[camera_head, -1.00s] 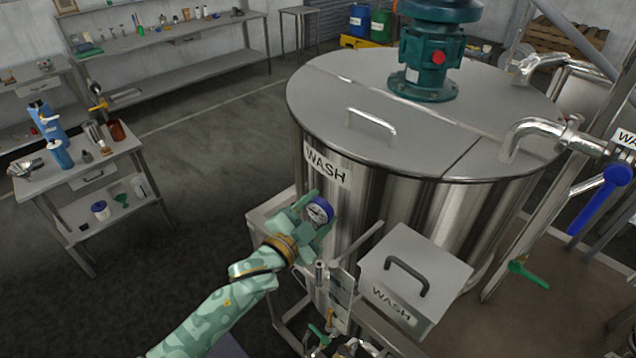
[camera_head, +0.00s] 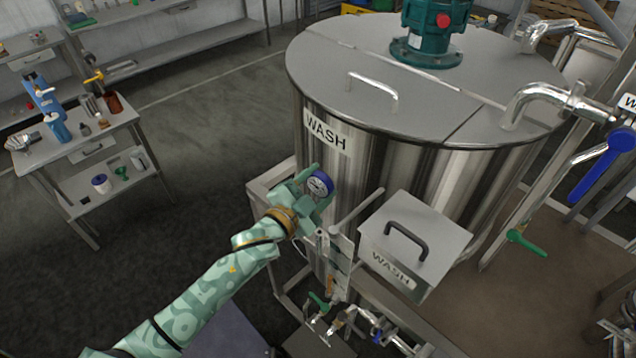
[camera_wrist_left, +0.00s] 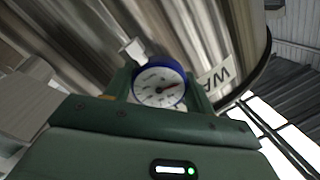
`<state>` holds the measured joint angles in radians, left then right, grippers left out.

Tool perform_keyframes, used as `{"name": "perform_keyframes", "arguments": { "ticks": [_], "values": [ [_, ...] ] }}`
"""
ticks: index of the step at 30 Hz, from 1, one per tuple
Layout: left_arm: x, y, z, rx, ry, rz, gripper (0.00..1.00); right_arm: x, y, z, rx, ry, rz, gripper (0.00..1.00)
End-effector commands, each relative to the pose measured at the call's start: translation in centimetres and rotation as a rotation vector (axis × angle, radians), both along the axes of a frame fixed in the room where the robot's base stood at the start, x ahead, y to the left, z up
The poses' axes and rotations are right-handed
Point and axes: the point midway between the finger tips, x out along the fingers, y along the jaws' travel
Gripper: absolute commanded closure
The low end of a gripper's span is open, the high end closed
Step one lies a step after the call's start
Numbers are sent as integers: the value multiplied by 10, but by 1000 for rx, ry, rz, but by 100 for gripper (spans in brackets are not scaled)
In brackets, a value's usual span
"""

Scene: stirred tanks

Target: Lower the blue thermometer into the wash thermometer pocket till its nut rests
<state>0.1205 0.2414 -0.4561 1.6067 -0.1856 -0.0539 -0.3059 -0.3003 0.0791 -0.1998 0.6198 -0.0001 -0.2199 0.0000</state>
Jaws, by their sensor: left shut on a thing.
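The blue thermometer (camera_head: 320,184) has a round white dial with a blue rim. My left gripper (camera_head: 312,190) is shut on it and holds it in front of the wash tank's wall. In the left wrist view the thermometer (camera_wrist_left: 160,85) sits between the fingers, dial toward the camera; its stem and nut are hidden. The steel wash tank (camera_head: 370,160) carries a WASH label. I cannot make out the thermometer pocket for certain; a small metal fitting (camera_wrist_left: 134,48) shows just beyond the dial in the wrist view. My right gripper is not in view.
A grey WASH box (camera_head: 415,240) with a black handle stands right of the gripper. Pipes and small valves (camera_head: 345,315) lie below. A bench (camera_head: 95,130) with bottles is at the left, with clear floor between.

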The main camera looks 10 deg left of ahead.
Motion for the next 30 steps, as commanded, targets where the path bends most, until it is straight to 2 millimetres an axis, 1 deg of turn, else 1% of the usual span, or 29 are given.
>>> {"name": "perform_keyframes", "arguments": {
  "ticks": [1,30],
  "values": [
    [0,0,-6,-1,0,0,70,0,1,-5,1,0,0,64],
    [0,0,-76,0,-1,1,70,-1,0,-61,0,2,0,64]
  ]
}}
